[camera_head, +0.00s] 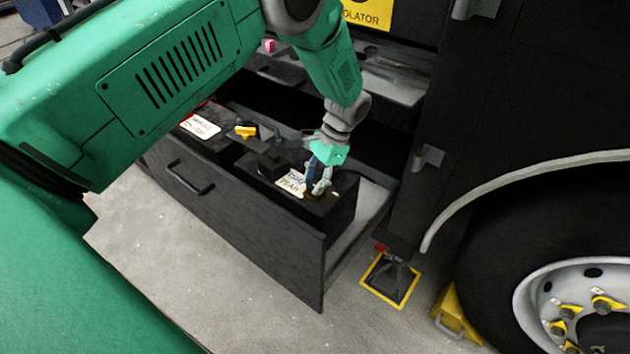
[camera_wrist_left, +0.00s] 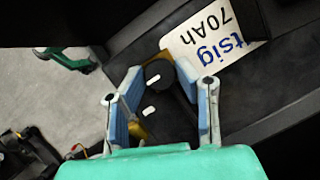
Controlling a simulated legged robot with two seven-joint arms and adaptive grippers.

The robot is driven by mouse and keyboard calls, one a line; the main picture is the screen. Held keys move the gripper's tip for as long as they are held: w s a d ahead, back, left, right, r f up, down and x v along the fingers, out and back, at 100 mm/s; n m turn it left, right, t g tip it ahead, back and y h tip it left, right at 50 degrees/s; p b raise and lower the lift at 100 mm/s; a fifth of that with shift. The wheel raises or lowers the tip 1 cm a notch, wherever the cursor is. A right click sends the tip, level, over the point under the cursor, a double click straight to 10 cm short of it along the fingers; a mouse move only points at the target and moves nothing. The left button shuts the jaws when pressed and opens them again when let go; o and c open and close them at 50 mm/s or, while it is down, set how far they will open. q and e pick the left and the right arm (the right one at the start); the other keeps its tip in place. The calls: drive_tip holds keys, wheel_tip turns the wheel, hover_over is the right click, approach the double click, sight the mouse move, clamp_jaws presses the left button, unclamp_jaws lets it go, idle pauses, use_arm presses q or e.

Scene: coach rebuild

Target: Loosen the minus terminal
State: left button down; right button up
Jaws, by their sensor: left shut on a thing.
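A black battery (camera_head: 325,212) with a white label reading "70Ah" (camera_head: 291,183) sits at the right end of an open dark drawer. The label also shows in the wrist view (camera_wrist_left: 215,35). My left gripper (camera_head: 319,188) reaches down onto the battery's top near its right end. In the wrist view, my left gripper's blue-padded fingertips (camera_wrist_left: 160,72) are shut on the minus terminal (camera_wrist_left: 157,70), a dark round cap with a white dash and brass-coloured parts beside it. The fingers hide part of the terminal. My right gripper is not in view.
A second battery (camera_head: 208,146) with a white label stands to the left in the drawer, near a yellow piece (camera_head: 245,132). The drawer front (camera_head: 235,210) has a handle. A vehicle wheel (camera_head: 570,290) and yellow chock (camera_head: 455,315) stand at the right.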

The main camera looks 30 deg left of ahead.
use_arm(q)
drive_tip(key=shift+w, duration=0.1)
idle(0.4)
drive_tip(key=c, duration=1.2)
unclamp_jaws()
drive_tip(key=shift+w+r, duration=0.15)
drive_tip(key=shift+r, duration=0.15)
drive_tip(key=v, duration=1.1)
drive_tip(key=shift+w+d, duration=0.1)
drive_tip(key=shift+w, duration=0.05)
